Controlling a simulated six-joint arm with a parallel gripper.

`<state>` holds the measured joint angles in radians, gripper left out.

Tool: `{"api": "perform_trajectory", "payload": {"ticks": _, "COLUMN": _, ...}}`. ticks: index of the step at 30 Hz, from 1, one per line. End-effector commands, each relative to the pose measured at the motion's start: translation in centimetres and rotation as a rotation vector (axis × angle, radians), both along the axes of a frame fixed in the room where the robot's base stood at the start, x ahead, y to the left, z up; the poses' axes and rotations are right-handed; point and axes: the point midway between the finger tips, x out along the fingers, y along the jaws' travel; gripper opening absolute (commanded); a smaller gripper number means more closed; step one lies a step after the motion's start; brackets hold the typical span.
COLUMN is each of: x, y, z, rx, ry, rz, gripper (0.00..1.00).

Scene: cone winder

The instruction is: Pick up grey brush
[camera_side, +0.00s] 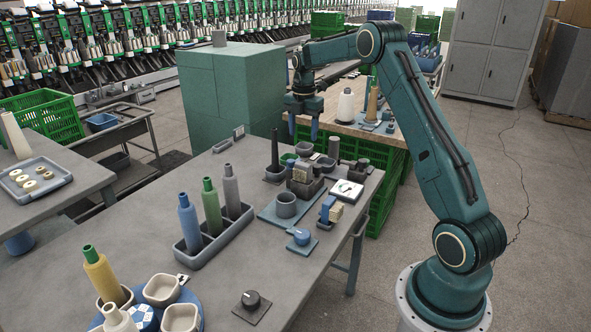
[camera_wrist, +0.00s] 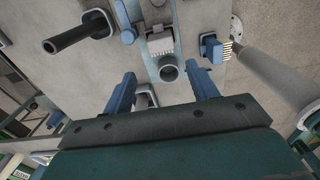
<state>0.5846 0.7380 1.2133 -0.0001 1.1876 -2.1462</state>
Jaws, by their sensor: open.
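The grey brush, a small grey block with pale bristles, stands among the small items on the grey table in the side view (camera_side: 302,173). In the wrist view the grey brush (camera_wrist: 160,43) lies beyond my fingers, near the top middle. My gripper (camera_side: 303,130) is open and empty, raised above the far end of the table. In the wrist view my two blue fingers (camera_wrist: 163,85) are apart, with a round grey cup (camera_wrist: 170,70) seen between them. My gripper is not touching the brush.
A blue brush with cream bristles (camera_side: 330,209) stands close to the grey one. A tall dark peg (camera_side: 275,150) rises nearby. A tray with blue, green and grey bottles (camera_side: 214,240) stands to the left. The table's middle left is clear.

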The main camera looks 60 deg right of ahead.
Motion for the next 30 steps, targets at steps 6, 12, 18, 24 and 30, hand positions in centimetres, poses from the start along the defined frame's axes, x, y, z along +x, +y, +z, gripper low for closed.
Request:
{"api": "perform_trajectory", "payload": {"ticks": 6, "x": 0.0, "y": -0.3, "z": -0.3, "rx": 0.002, "ry": 0.003, "rz": 0.011, "gripper": 0.58}}
{"api": "perform_trajectory", "payload": {"ticks": 12, "x": 0.0, "y": -0.2, "z": -1.3, "rx": 0.003, "ry": 0.005, "rz": 0.01, "gripper": 0.58}}
{"api": "perform_trajectory", "payload": {"ticks": 18, "x": -0.1, "y": -0.2, "z": -3.8, "rx": 0.004, "ry": 0.006, "rz": 0.009, "gripper": 0.58}}
{"api": "perform_trajectory", "payload": {"ticks": 24, "x": 0.0, "y": -0.2, "z": -6.8, "rx": 0.004, "ry": 0.006, "rz": 0.009, "gripper": 0.58}}
{"api": "perform_trajectory", "payload": {"ticks": 30, "x": 0.0, "y": -0.2, "z": -8.6, "rx": 0.002, "ry": 0.003, "rz": 0.009, "gripper": 0.58}}
